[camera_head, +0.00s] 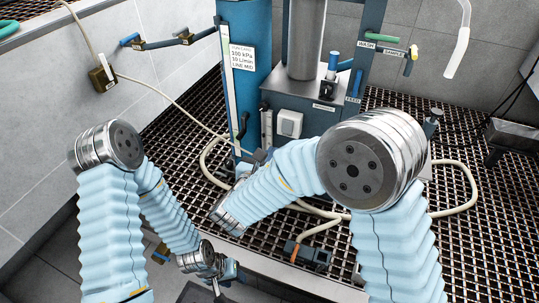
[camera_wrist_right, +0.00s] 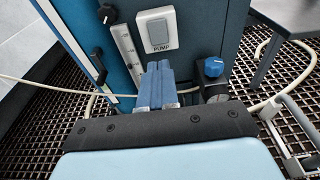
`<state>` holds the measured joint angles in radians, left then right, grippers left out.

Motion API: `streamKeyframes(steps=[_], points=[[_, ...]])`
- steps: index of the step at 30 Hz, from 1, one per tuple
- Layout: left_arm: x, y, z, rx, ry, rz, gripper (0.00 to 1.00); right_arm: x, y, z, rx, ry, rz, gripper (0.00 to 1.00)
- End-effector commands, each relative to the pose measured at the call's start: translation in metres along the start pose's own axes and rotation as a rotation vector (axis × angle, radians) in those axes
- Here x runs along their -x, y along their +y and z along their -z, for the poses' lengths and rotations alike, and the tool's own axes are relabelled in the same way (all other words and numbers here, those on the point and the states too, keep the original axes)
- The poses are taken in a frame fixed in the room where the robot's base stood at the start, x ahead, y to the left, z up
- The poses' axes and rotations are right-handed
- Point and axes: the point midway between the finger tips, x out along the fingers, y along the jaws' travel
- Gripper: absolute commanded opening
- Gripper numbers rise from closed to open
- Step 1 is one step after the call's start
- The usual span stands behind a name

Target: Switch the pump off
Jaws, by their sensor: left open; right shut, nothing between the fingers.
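The pump switch (camera_wrist_right: 157,31) is a pale rocker in a light frame, labelled PUMP, on the front of the blue machine. It also shows in the head view (camera_head: 289,123). My right gripper (camera_wrist_right: 157,72) is shut and empty. Its blue fingertips point at the panel just below the switch and cover part of the area under the label. I cannot tell whether they touch the panel. In the head view my right forearm partly hides that gripper. My left gripper (camera_head: 228,272) is open and empty, low in front of the grating, well away from the switch.
A black knob (camera_wrist_right: 107,14) and a clear flow tube (camera_wrist_right: 125,45) are left of the switch. A blue-capped knob (camera_wrist_right: 213,68) stands to the right. Pale hoses (camera_head: 462,190) lie on the metal grating (camera_head: 455,240). A valve (camera_head: 102,76) hangs on the left wall.

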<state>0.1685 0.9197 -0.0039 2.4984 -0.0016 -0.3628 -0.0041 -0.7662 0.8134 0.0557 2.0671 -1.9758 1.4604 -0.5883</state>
Motion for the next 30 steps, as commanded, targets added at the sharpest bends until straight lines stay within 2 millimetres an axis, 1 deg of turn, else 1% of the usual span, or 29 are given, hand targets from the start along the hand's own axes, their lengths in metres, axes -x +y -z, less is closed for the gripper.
streamKeyframes(steps=[1, 3, 9, 12, 15, 21, 30], points=[[0.001, 0.000, 0.000, 0.000, 0.000, 0.000, 0.43, -0.012, -0.002, 0.000, 0.000, 0.001, 0.005, 0.00], [0.001, 0.001, 0.000, -0.001, -0.001, -0.001, 0.43, -0.028, -0.002, 0.000, 0.000, 0.001, 0.005, 0.00], [0.003, 0.002, 0.000, -0.001, -0.001, -0.001, 0.43, -0.069, -0.001, 0.000, -0.001, 0.001, 0.004, 0.00], [0.003, 0.002, -0.001, -0.002, -0.002, -0.002, 0.43, -0.084, -0.001, 0.000, 0.000, 0.001, 0.003, 0.00], [0.004, 0.003, -0.001, -0.002, -0.002, -0.002, 0.43, -0.095, -0.001, 0.000, -0.001, 0.001, 0.002, 0.00], [0.004, 0.003, -0.001, -0.002, -0.003, -0.002, 0.43, -0.103, -0.001, 0.000, 0.000, 0.000, 0.001, 0.00], [0.003, 0.003, -0.001, -0.002, -0.003, -0.002, 0.43, -0.103, -0.001, 0.001, 0.000, -0.001, 0.001, 0.00]])
